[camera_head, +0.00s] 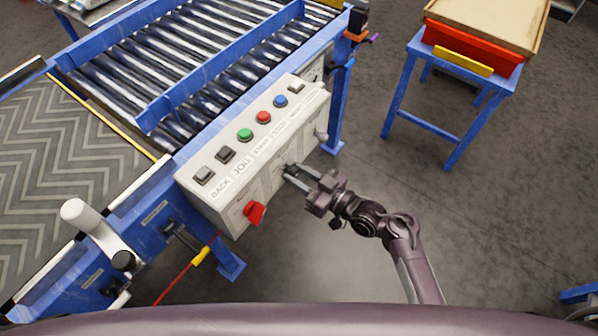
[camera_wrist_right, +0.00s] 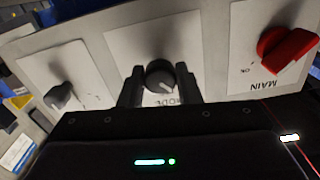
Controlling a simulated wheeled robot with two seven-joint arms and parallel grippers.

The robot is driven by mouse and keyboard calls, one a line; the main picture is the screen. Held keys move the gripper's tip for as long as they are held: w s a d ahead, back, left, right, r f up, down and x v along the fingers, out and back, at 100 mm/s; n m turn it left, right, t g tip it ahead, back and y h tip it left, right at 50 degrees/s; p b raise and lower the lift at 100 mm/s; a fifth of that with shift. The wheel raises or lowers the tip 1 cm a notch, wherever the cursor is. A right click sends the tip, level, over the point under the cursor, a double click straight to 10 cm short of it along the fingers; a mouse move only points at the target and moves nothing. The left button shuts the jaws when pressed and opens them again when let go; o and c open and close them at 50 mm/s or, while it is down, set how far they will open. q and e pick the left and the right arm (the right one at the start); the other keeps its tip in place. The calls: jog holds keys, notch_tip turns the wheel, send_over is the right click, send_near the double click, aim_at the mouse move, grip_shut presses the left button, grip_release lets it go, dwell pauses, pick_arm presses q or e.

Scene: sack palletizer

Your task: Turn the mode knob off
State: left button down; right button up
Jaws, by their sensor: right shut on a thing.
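The mode knob (camera_wrist_right: 160,77) is a dark round knob on a white plate lettered MODE, in the middle of the control box's front face. My right gripper (camera_wrist_right: 160,88) has one finger on each side of the knob and is shut on it. In the head view my right gripper (camera_head: 290,172) reaches the front of the control box (camera_head: 222,213), and its fingers hide most of the knob. My left gripper is not in view.
A red main switch (camera_head: 255,212) sits left of my right gripper, and a grey knob (camera_head: 321,134) sits to its right. Several buttons line the box top. A roller conveyor (camera_head: 185,75) lies behind; a blue stand (camera_head: 452,100) is at right.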

jog(key=shift+r+m+p, duration=0.15)
jog(key=shift+m+p, duration=0.45)
jog(key=shift+m, duration=0.2)
jog(key=shift+m+p, duration=0.3)
jog(key=shift+m, duration=0.1)
jog(key=m+p, duration=0.2)
jog(key=m, duration=0.1)
jog(key=shift+m, duration=0.3)
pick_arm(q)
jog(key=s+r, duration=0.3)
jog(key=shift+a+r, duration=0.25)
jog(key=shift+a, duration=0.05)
pick_arm(e)
jog(key=shift+m, duration=0.5)
pick_arm(q)
jog(key=shift+p, duration=0.3)
pick_arm(e)
jog(key=o, duration=1)
jog(key=shift+c, duration=0.2)
